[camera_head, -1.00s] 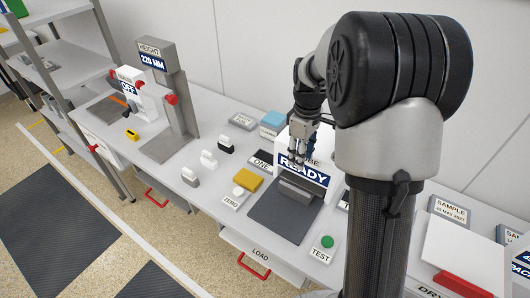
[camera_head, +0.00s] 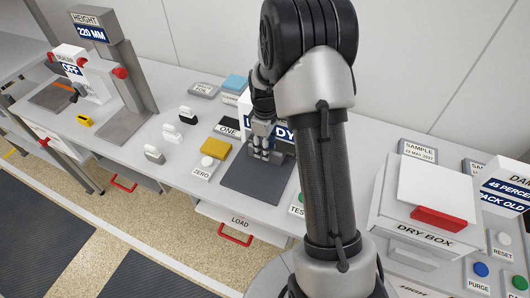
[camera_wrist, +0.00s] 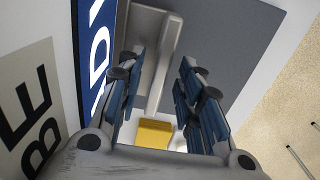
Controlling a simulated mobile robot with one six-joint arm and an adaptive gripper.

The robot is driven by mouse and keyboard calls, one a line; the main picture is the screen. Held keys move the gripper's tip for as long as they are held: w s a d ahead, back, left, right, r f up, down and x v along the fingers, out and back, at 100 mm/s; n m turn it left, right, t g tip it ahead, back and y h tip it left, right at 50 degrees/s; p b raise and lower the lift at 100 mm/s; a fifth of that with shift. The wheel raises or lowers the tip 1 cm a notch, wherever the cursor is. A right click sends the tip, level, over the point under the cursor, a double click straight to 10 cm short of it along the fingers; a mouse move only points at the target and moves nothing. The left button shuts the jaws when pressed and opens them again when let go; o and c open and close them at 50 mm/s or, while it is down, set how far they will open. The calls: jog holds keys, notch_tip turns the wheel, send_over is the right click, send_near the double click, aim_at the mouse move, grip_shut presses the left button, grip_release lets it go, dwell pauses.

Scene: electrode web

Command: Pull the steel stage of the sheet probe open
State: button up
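The sheet probe (camera_head: 243,100) is a white box with a blue sign, mostly hidden behind my arm; one second ago the sign read READY. Its stage is a dark grey flat plate (camera_head: 250,183) in front of the box. A lighter grey raised bar (camera_wrist: 165,60) runs along the box side of the plate. My gripper (camera_head: 259,154) points down over the bar, close in front of the box. In the wrist view its blue-padded fingers (camera_wrist: 158,100) are apart, with the bar showing between them. I cannot tell whether they touch it.
A yellow block (camera_head: 216,148) and the ZERO button (camera_head: 204,166) lie left of the plate. The TEST button is partly behind my arm. The LOAD drawer (camera_head: 240,222) with a red handle is below. The dry box (camera_head: 425,215) stands at right. The bench left of ZERO holds small white-and-grey pieces.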

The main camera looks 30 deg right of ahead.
jog(key=shift+f, duration=0.9)
jog(key=shift+c, duration=0.2)
grip_shut()
